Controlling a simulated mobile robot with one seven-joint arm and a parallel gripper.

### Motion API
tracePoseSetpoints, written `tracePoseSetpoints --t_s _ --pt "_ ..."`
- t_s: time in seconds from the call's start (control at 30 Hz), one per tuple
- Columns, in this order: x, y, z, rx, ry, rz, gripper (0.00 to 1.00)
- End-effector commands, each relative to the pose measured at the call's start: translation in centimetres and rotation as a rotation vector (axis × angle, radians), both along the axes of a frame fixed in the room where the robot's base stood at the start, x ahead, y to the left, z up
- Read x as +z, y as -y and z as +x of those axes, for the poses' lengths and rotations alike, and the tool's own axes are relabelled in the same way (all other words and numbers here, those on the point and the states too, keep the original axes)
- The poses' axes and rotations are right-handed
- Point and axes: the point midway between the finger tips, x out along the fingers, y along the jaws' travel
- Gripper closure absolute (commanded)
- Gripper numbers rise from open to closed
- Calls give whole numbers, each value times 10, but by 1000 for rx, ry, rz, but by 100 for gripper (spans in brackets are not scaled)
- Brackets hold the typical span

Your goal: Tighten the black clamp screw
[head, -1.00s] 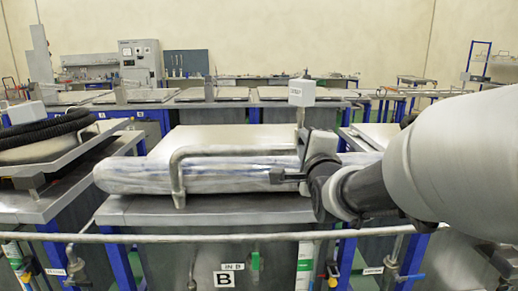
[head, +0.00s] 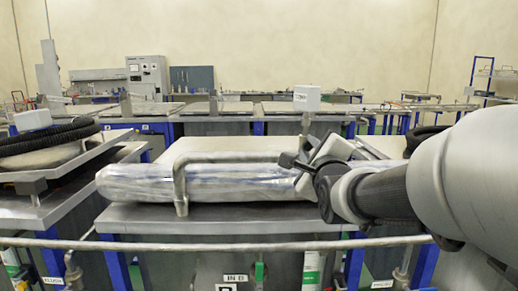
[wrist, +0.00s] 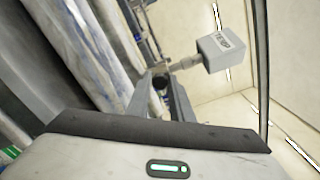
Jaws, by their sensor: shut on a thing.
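The black clamp screw (wrist: 160,82) shows as a small dark knob between my fingertips in the wrist view. My gripper (wrist: 159,93) is shut on it, and the fingers hide part of it. In the head view, my gripper (head: 298,161) is tilted, beside the right end of a bent grey pipe (head: 215,157) and below a pale box on a post (head: 307,98). The screw cannot be told clearly from the dark gripper parts there. The box also shows in the wrist view (wrist: 223,50), right of my fingers.
A foil-wrapped cylinder (head: 140,184) lies along the front of a grey tank lid (head: 225,146). A horizontal rail (head: 150,245) runs across the front. A coil of black hose (head: 45,138) lies on the left unit. My arm covers the right side.

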Motion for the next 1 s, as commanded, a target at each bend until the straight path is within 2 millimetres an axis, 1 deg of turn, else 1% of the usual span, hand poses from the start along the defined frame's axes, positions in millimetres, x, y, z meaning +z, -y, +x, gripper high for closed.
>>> tracePoseSetpoints --t_s 0.17,0.2,0.27,0.3,0.57,0.67,0.77,0.83,1.0 --pt "3 0 0 1 5 1 100" --pt "3 0 0 0 6 1 78" --pt "2 0 0 1 5 1 68" --pt "2 0 0 0 4 0 62" --pt "1 0 0 0 2 -1 62" --pt "2 0 -4 1 3 -1 62" --pt "2 -1 -15 1 3 -1 62" --pt "2 -1 -28 2 3 -1 62" --pt "4 -1 -70 2 7 0 62"
